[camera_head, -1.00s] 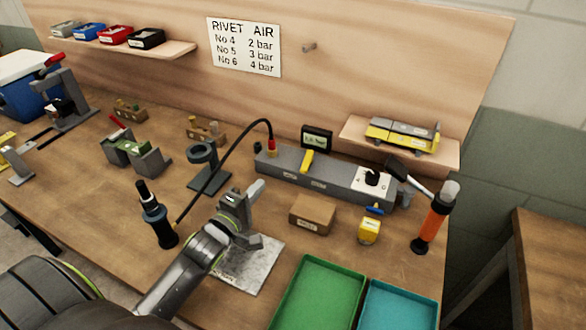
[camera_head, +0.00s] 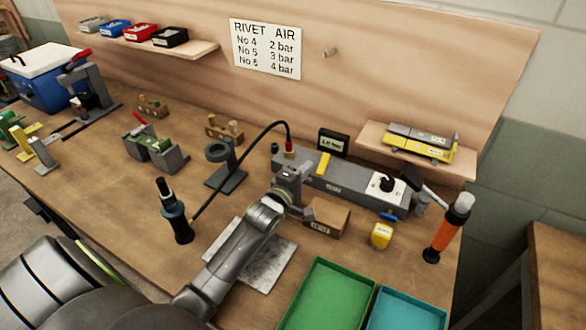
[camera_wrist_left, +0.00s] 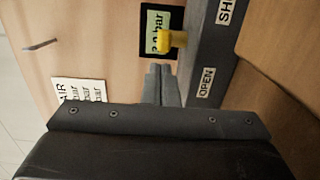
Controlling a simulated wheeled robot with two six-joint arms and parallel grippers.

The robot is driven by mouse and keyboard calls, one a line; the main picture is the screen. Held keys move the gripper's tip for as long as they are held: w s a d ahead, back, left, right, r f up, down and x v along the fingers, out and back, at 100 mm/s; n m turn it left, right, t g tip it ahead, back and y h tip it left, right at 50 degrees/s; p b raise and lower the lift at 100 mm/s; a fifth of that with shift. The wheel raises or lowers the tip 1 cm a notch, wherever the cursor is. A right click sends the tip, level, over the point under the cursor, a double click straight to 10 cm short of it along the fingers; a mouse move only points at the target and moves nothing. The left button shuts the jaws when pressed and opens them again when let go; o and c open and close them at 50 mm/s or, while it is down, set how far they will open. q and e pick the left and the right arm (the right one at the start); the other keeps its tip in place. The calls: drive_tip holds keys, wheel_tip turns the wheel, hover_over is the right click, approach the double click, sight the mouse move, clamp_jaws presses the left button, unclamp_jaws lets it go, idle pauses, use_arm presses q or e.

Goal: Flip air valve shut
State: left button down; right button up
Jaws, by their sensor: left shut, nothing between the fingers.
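The air valve's yellow lever (camera_head: 324,163) stands on the long grey manifold (camera_head: 345,188) at the bench's back right. In the left wrist view the yellow lever (camera_wrist_left: 172,39) shows just beyond my fingertips. An OPEN label (camera_wrist_left: 206,83) is on the manifold's face nearer my gripper, and a partly cut-off SHUT label (camera_wrist_left: 226,10) is farther along. My left gripper (camera_head: 289,171) is at the manifold's left part, left of the lever. In the wrist view its fingers (camera_wrist_left: 158,72) are together and empty, with a small apparent gap to the lever. My right gripper is out of view.
A black gauge display (camera_head: 333,143) stands behind the manifold. A dark hose (camera_head: 238,150) arches to a red fitting (camera_head: 289,147) near my gripper. A cardboard box (camera_head: 327,218) sits close in front. A rotary knob (camera_head: 387,184) is on the manifold's right end.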

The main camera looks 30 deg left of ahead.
use_arm(q)
drive_tip(key=shift+w+d, duration=0.1)
drive_tip(key=shift+d, duration=0.35)
drive_tip(key=shift+d+r+p, duration=0.1)
drive_tip(key=shift+d+p, duration=0.4)
drive_tip(key=shift+p, duration=0.3)
